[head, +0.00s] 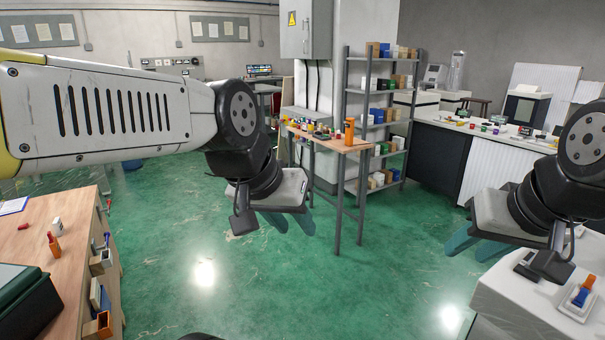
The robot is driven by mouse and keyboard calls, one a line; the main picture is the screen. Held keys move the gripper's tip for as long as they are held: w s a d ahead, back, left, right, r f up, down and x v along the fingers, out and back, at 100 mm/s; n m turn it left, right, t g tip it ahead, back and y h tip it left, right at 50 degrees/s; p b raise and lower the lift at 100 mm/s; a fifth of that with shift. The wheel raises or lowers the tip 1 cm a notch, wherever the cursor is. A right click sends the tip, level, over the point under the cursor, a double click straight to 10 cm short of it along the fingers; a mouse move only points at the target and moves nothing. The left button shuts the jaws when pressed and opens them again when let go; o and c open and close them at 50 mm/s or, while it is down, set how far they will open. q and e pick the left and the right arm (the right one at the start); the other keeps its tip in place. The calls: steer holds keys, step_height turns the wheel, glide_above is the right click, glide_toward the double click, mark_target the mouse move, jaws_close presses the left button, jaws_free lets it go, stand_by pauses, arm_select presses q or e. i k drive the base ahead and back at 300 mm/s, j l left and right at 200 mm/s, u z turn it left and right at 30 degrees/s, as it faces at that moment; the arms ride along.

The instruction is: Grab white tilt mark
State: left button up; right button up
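I cannot pick out a white tilt mark with certainty. A small white item (57,226) stands on the wooden bench at the left, beside an orange-red bottle-like item (54,243); it is too small to identify. My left gripper (288,223) hangs over the green floor in the middle of the head view, its teal fingers apart with nothing between them. My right gripper (477,248) is at the right, above and behind the near white surface, its teal fingers apart and seemingly empty. Neither gripper touches any small item.
The wooden bench (30,285) at left holds a dark green case (27,300). A wooden table (335,143) with small coloured items and a shelf rack (375,120) stand ahead. A white counter (488,133) is at right. The green floor (330,290) between is clear.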

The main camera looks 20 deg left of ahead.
mark_target(58, 226)
steer(key=i+j+u, duration=0.25)
steer(key=i+u, duration=0.65)
steer(key=i, duration=0.15)
steer(key=i+l+u, duration=0.1)
steer(key=i+u, duration=0.65)
steer(key=i, duration=0.25)
steer(key=i+u, duration=0.3)
steer(key=i, duration=0.2)
steer(key=i+l+u, duration=0.35)
steer(key=i, duration=0.2)
steer(key=i+j+u, duration=0.15)
steer(key=i+u, duration=1)
steer(key=k+l, duration=0.05)
steer(key=k, duration=0.05)
